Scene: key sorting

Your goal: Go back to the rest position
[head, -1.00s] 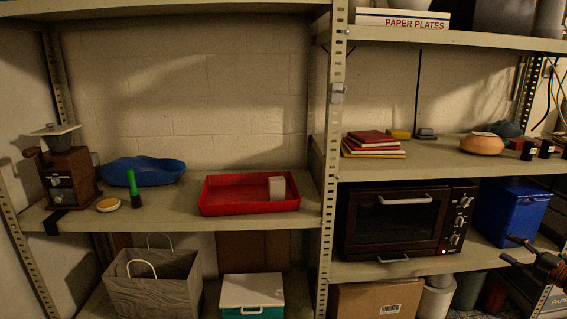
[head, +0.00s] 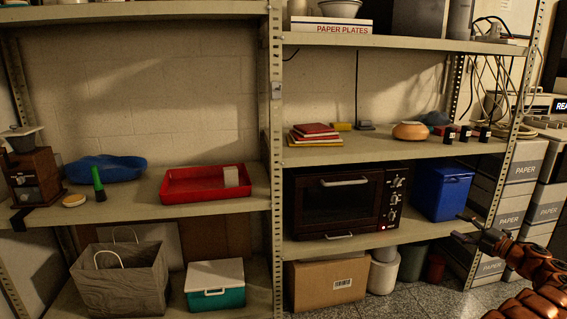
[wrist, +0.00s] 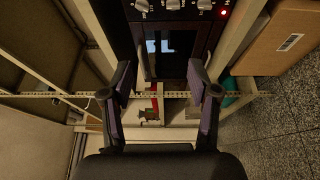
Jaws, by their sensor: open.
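My gripper (head: 467,229) is at the right edge of the head view, in front of the shelving and right of the toaster oven. In the wrist view my gripper (wrist: 160,105) has its two fingers spread apart with nothing between them. My orange-brown arm shows at the lower right of the head view. The wrist view looks sideways at the dark toaster oven (wrist: 170,50) and a shelf post beyond the fingers.
The toaster oven (head: 337,200) and a blue bin (head: 441,193) stand on the right unit's shelf. Paper boxes (head: 506,209) are stacked at right. Floor (head: 400,300) shows below.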

